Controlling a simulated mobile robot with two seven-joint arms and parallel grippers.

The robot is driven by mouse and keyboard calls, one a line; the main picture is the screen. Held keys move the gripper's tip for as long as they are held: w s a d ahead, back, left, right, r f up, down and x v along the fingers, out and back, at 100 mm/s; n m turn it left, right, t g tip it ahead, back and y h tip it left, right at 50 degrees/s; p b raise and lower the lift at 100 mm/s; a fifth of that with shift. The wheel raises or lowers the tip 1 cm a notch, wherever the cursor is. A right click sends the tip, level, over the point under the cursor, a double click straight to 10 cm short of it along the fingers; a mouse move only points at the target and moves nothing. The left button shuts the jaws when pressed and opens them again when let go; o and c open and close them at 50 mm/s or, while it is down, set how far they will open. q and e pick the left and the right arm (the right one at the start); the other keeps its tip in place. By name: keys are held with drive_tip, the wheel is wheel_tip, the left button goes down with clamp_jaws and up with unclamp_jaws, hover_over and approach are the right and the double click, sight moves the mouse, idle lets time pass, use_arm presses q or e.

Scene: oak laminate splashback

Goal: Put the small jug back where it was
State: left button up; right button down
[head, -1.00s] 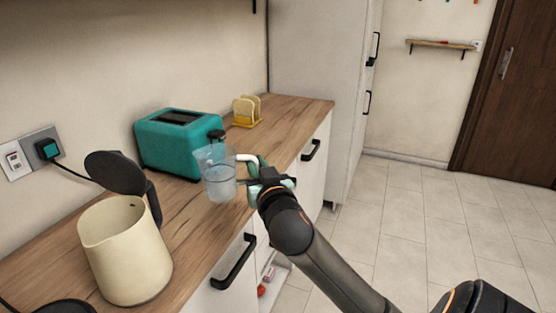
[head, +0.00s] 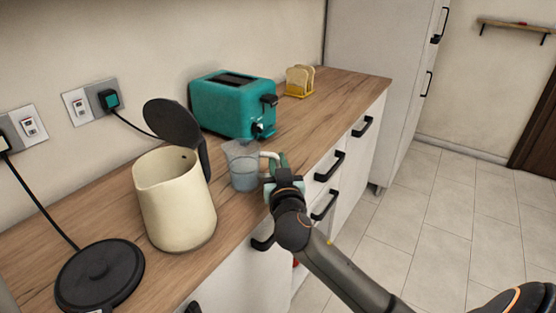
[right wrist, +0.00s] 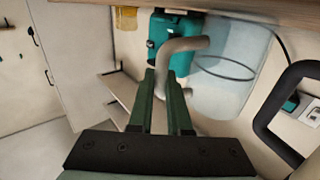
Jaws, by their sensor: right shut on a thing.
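The small jug (head: 243,168) is clear, with a pale handle and what looks like water in it. It is upright by the counter's front edge, right of the cream kettle and in front of the toaster. I cannot tell whether its base touches the counter. My right gripper (head: 281,168) is shut on the jug's handle from the front right. In the right wrist view the handle (right wrist: 183,46) runs between my green fingers (right wrist: 160,92), with the clear jug body (right wrist: 235,75) to the right. My left gripper is not in view.
The cream kettle (head: 175,205) stands with its dark lid (head: 172,120) open. A black round base (head: 100,275) lies at the near left. A teal toaster (head: 232,108) and a yellow toast rack (head: 299,82) stand behind. The counter (head: 335,98) is clear at the far right.

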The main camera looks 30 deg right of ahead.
drive_tip(key=c, duration=0.9)
unclamp_jaws()
drive_tip(key=shift+o, duration=0.2)
drive_tip(key=shift+f, duration=0.15)
drive_tip(key=v, duration=1.2)
drive_tip(key=shift+s+a+b, duration=0.2)
drive_tip(key=shift+a+b, duration=0.05)
drive_tip(key=shift+b, duration=0.2)
